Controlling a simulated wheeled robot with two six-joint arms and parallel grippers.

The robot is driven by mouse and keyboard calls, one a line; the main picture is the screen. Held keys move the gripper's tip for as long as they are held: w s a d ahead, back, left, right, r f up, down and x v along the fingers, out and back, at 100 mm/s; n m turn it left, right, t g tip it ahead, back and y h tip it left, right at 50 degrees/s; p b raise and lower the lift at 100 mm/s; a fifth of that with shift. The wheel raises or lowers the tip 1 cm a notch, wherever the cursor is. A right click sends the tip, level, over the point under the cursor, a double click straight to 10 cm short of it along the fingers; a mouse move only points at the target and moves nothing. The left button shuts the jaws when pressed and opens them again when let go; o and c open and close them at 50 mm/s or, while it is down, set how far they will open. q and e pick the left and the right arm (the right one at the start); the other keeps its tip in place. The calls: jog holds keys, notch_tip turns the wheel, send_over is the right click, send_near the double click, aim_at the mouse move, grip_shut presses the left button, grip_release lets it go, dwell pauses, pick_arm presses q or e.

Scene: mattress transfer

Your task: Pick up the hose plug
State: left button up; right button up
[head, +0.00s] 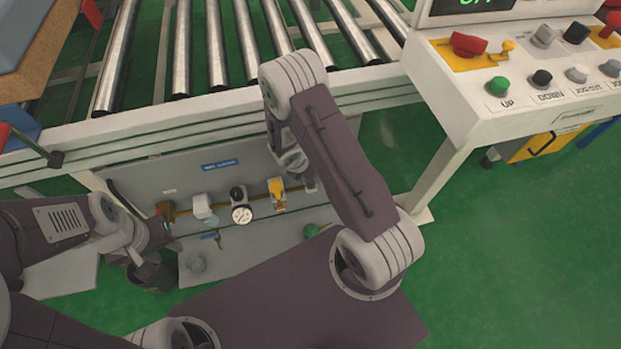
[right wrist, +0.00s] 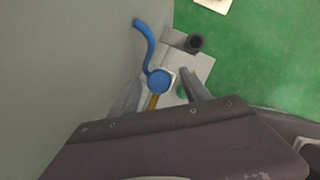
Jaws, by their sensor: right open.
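I cannot tell for sure which part is the hose plug. A blue curved lever with a round hub (right wrist: 159,81) is just ahead of my right gripper (right wrist: 160,98). My right gripper is open; in the head view it is mostly hidden behind its own arm, near the panel. My left gripper (head: 145,262) is low at the left, by a black cup (head: 155,275); its jaw opening is unclear.
A grey panel (head: 150,180) carries a gauge (head: 241,214), a yellow fitting (head: 277,193) and a white filter unit (head: 203,207). Conveyor rollers (head: 215,50) lie above it. A control console (head: 520,75) stands at the right. Green floor (head: 500,260) is clear at lower right.

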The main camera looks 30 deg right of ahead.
jog(key=shift+x, duration=0.8)
pick_arm(q)
jog(key=shift+f, duration=0.35)
pick_arm(e)
jog(key=shift+r, duration=0.1)
grip_shut()
